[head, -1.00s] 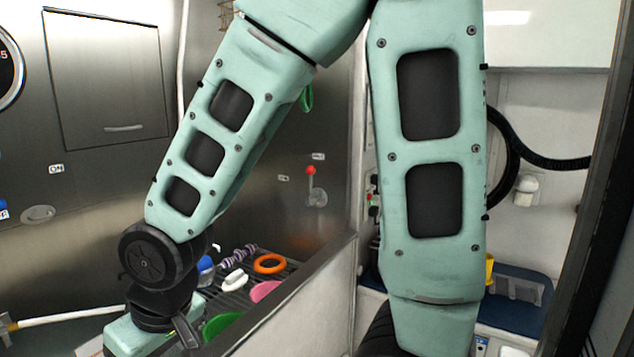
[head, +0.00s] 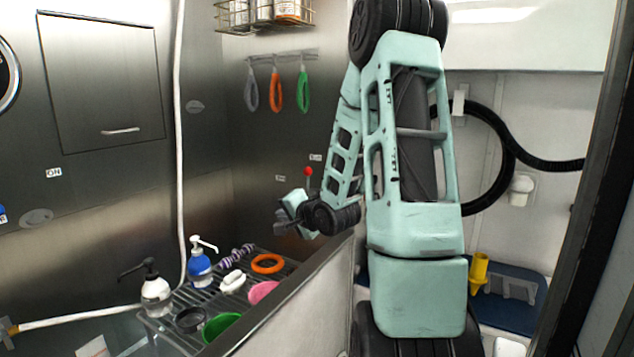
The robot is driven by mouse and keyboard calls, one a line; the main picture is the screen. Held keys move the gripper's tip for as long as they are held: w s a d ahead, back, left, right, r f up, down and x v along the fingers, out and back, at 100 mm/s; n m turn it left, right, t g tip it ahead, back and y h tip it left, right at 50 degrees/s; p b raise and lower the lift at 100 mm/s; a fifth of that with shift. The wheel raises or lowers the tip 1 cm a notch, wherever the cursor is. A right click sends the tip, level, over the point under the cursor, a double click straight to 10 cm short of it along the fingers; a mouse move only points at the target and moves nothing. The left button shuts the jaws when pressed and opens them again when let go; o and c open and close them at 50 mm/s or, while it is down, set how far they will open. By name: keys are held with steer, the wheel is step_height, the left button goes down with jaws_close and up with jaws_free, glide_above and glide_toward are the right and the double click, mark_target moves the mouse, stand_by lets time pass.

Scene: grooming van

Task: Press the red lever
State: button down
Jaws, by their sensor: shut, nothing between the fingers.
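The red lever (head: 308,171) is on the back steel wall, and its red ball knob shows just above my gripper. Its lower stem and round base are hidden behind my gripper and wrist. My gripper (head: 280,222) is shut and empty, pointing left in front of the wall, a little below and left of the knob. I cannot tell how far it stands from the wall; no contact with the lever shows.
A slatted rack (head: 165,325) holds a blue bottle (head: 200,265), a white bottle (head: 156,290), an orange ring (head: 268,263) and bowls. Several loops (head: 276,92) hang on the wall. The tub's steel edge (head: 285,290) runs below my gripper.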

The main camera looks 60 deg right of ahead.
steer(key=s+d+r+m+t+h, duration=0.1)
steer(key=s+d+r+m+h, duration=0.1)
steer(key=s+d, duration=0.4)
steer(key=s+d+r+m+h, duration=0.2)
steer(key=s+d+m+h, duration=0.1)
steer(key=s+d+m, duration=0.2)
steer(key=shift+s+d+t, duration=0.4)
steer(key=shift+s, duration=0.05)
steer(key=shift+p, duration=0.3)
steer(key=p+x, duration=0.1)
steer(key=x, duration=0.3)
steer(key=w+a+p+x, duration=0.1)
steer(key=x, duration=0.3)
steer(key=a+p+x, duration=0.1)
steer(key=p+x, duration=0.1)
steer(key=x, duration=0.3)
steer(key=shift+w+a, duration=0.2)
steer(key=shift+w, duration=0.05)
